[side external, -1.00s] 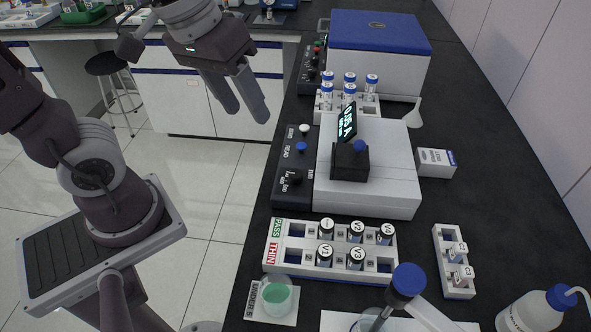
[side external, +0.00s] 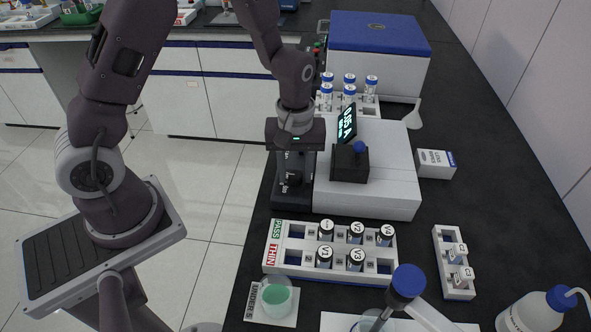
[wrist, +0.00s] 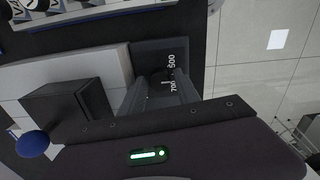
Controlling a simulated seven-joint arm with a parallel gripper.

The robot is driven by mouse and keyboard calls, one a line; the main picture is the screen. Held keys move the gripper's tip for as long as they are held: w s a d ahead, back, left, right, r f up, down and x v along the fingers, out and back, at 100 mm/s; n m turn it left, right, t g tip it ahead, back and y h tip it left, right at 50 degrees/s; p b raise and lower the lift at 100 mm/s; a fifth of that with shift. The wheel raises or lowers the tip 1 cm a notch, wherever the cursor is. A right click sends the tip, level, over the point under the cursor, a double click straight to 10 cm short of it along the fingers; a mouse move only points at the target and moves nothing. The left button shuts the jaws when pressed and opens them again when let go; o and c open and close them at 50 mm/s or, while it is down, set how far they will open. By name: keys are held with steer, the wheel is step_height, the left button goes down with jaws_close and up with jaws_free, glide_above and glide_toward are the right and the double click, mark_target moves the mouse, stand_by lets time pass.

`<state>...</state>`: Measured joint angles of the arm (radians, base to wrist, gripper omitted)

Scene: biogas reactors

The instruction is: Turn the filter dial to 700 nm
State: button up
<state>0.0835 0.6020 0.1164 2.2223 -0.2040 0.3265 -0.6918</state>
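The filter dial (side external: 294,181) is a dark knob on the black control strip at the left of the white photometer (side external: 370,200). In the wrist view the dial (wrist: 161,80) lies between my fingers, partly hidden, beside the white 500 and 700 labels (wrist: 172,75). Its exact pointer setting is too small to tell. My gripper (side external: 295,172) points down over the strip with its fingers apart, one on each side of the dial. In the wrist view my gripper (wrist: 162,92) shows a gap between the fingers; contact with the dial cannot be told.
A black cuvette holder with a blue knob (side external: 359,146) and a lit display (side external: 347,122) stand right of my gripper. A vial rack (side external: 290,268) is in front, a white tube rack (side external: 368,108) behind. Open floor lies to the left.

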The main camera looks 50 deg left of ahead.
steer(key=shift+c, duration=0.2)
jaws_close()
steer(key=m, duration=0.4)
steer(key=shift+m, duration=2.4)
steer(key=shift+o, duration=0.2)
jaws_free()
steer(key=shift+r, duration=0.1)
